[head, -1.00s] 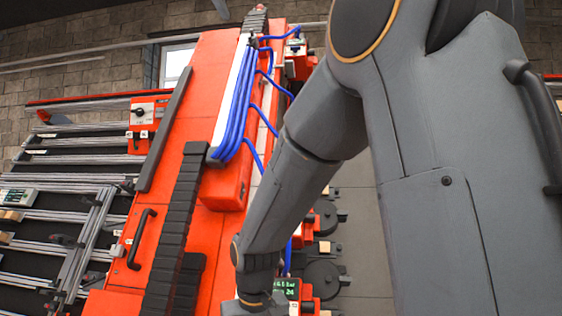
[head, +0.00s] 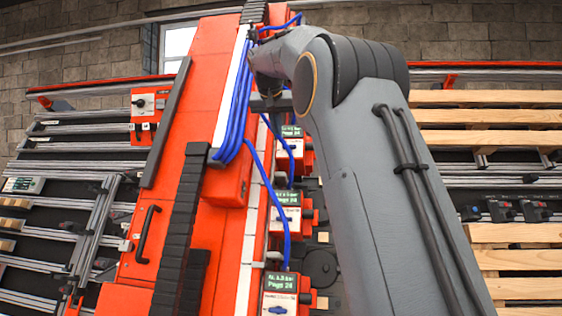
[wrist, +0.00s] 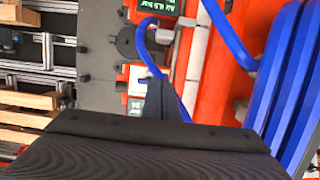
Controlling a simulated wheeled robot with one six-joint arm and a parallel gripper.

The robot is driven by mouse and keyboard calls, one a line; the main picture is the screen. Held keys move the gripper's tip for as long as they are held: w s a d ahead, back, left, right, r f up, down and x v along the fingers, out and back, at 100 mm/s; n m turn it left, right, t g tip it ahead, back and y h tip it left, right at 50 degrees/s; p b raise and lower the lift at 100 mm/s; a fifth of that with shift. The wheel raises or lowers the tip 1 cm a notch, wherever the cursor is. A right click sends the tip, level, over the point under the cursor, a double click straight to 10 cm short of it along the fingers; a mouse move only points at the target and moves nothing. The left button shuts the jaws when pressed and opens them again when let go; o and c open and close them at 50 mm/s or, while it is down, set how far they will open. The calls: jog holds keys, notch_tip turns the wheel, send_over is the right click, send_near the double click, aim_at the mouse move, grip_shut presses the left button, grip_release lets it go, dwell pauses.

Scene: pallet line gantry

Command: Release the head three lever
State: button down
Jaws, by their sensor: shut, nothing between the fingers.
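Orange printing-head boxes with green displays stand in a row right of the blue hoses in the head view: a near one (head: 285,292), a middle one (head: 284,212) and a far one (head: 295,157). My gripper (wrist: 160,98) is shut and empty in the wrist view, apart from any lever. In the head view the gripper end (head: 269,103) is beside the hoses, partly hidden. A display box (wrist: 156,7) shows beyond it in the wrist view.
Blue hoses (head: 239,105) loop from the orange gantry beam (head: 190,120) down to the boxes, close to my gripper. A dark cable chain (head: 180,230) runs along the beam. Wooden pallet boards (head: 490,117) lie at right, conveyor rails (head: 60,225) at left.

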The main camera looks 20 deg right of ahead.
jog(key=shift+f, duration=0.1)
jog(key=p, duration=0.4)
send_over(280, 176)
jog(key=w+d, duration=0.1)
jog(key=f, duration=0.6)
jog(key=shift+w+d+f, duration=0.1)
jog(key=shift+w+f, duration=0.1)
jog(key=shift+f, duration=0.05)
jog(key=shift+s+a+f, duration=0.25)
jog(key=shift+s+f, duration=0.05)
jog(key=shift+f, duration=0.25)
jog(key=shift+s+a+f, duration=0.2)
jog(key=shift+s+f, duration=0.05)
jog(key=shift+f, duration=0.3)
jog(key=shift+s+a+f, duration=0.1)
jog(key=shift+s+f, duration=0.1)
jog(key=shift+f, duration=0.5)
